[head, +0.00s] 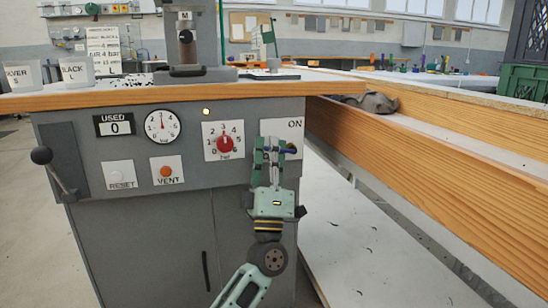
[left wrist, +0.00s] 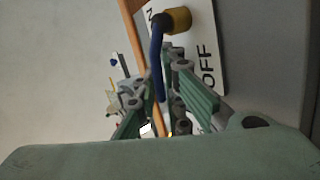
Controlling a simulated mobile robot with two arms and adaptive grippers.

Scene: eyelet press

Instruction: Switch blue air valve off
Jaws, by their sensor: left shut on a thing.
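The blue air valve lever (head: 288,150) sits on a white plate (head: 291,128) at the right end of the press cabinet front. "ON" is printed at the plate's upper right. In the left wrist view the blue lever (left wrist: 156,62) runs from a brass hub (left wrist: 178,20) to between my fingers, and "OFF" shows on the plate (left wrist: 208,50). Seen from the head, the lever points roughly sideways to the left from its hub. My left gripper (head: 270,147) is shut on the lever and hides much of it. My right gripper is out of view.
A gauge (head: 162,126), a red regulator knob (head: 225,144), an orange vent button (head: 166,171) and a black-knobbed lever (head: 42,156) are to the left on the cabinet. The wooden bench top (head: 120,98) overhangs above. A wooden beam (head: 440,160) runs along the right.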

